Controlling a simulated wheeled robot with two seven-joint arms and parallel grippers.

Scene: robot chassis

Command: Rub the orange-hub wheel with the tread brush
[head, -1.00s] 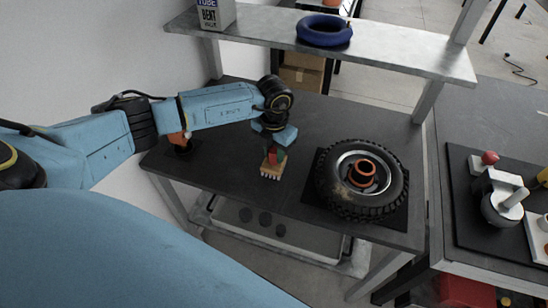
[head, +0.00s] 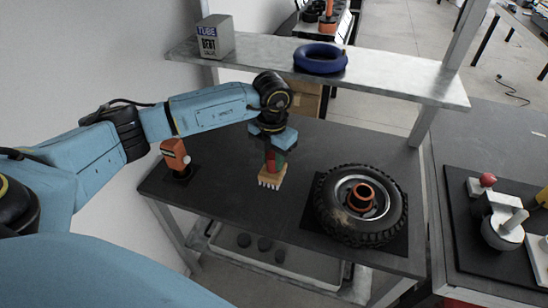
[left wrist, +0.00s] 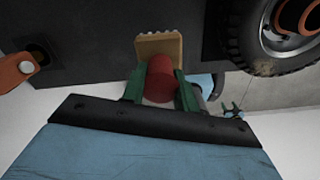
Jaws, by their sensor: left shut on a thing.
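The orange-hub wheel (head: 338,215) lies flat on a black mat on the dark table, with a knobbly black tyre and a brownish dirt patch on its left side. Part of it shows at the upper right of the left wrist view (left wrist: 238,45). My left gripper (head: 275,160) is shut on the red handle of the tread brush (head: 271,180), which has a wooden block and pale bristles pointing down. The brush is left of the wheel and apart from it, seemingly a little above the table. In the left wrist view the green fingers clasp the red handle (left wrist: 160,77).
An orange tool (head: 175,155) stands on a small black base at the table's left. A shelf (head: 390,80) behind holds a tube box (head: 215,38) and a blue ring (head: 320,59). The table's front left is clear.

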